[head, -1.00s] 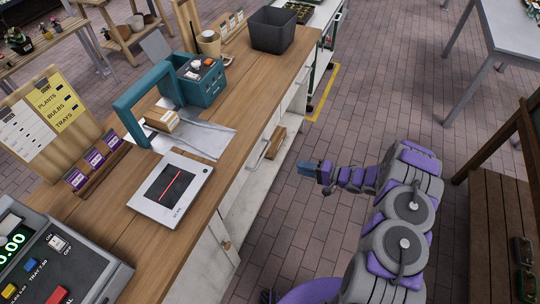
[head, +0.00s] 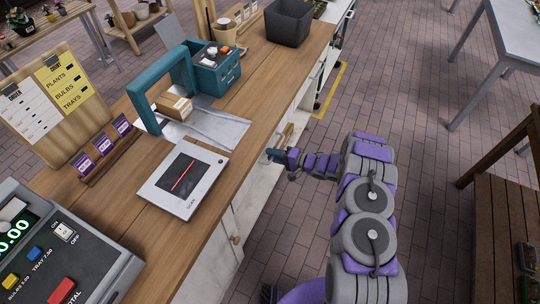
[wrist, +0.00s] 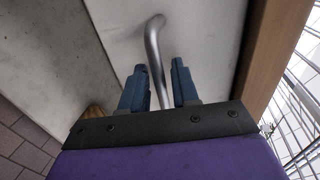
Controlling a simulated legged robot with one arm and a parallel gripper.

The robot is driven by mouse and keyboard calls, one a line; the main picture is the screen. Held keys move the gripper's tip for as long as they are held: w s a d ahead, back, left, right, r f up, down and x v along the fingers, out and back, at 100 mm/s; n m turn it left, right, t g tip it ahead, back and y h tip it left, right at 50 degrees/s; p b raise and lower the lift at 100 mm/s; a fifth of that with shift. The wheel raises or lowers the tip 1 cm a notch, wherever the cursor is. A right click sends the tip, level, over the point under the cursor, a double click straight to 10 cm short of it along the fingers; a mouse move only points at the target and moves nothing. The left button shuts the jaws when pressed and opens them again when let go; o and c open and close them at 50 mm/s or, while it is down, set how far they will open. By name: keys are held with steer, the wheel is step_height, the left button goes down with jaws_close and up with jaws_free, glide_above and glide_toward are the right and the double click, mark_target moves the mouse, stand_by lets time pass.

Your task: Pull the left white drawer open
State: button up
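The white drawer front (wrist: 205,35) fills the upper part of the wrist view, with a curved grey metal handle (wrist: 153,42) on it. My gripper (wrist: 160,85) has its two blue fingers apart, one on each side of the handle, which runs down between them. I cannot tell whether either finger touches it. In the head view my gripper (head: 274,155) is at the white front of the counter, just below the wooden top. The handle is hidden there behind my gripper. The drawer looks shut, though its edges are not clear.
The wooden countertop (head: 125,192) overhangs close to my gripper and carries a scanner (head: 183,184), a teal tool box (head: 217,72) and a dark bin (head: 290,22). A wooden piece (head: 287,136) shows just beyond my gripper.

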steer(key=shift+w+a+f, duration=0.15)
steer(key=shift+w+a, duration=0.1)
steer(key=shift+a, duration=0.05)
steer(key=shift+w+d+r, duration=0.1)
steer(key=shift+d+r, duration=0.05)
steer(key=shift+d, duration=0.45)
steer(key=shift+w+d+r, duration=0.1)
steer(key=shift+d, duration=0.5)
steer(key=shift+a+f, duration=0.2)
steer(key=shift+a, duration=1.05)
steer(key=shift+c, duration=1)
steer(key=shift+s+a, duration=0.1)
steer(key=shift+c, duration=1.5)
steer(key=shift+d+r, duration=0.1)
steer(key=shift+d, duration=0.6)
jaws_close()
